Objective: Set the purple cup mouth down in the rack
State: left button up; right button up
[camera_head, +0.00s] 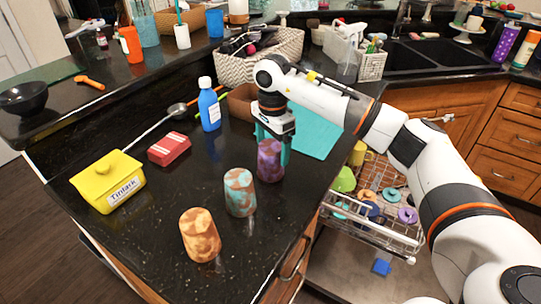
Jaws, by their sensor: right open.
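The purple cup (269,163) stands upright on the black counter, near the edge on the rack's side. My right gripper (273,146) reaches down over it from above. Its teal fingers are open on either side of the cup's upper part, and I cannot tell whether they touch it. The cup's top is partly hidden by the gripper. The wire rack (372,234) is pulled out below the counter to the right, holding several colourful pieces. My left gripper is not in view.
A teal-brown cup (239,192) and an orange-brown cup (200,236) stand nearby. A blue bottle (209,107), red box (169,149) and yellow Tinfark-like labelled box (108,182) are to the left. A teal mat (318,137) lies behind the gripper.

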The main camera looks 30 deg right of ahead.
jog(key=f, duration=0.2)
jog(key=f+p, duration=0.1)
jog(key=f, duration=0.1)
jog(key=shift+a+f, duration=0.1)
jog(key=shift+a, duration=0.15)
jog(key=shift+c, duration=0.6)
jog(key=c, duration=1)
jog(key=shift+o, duration=0.2)
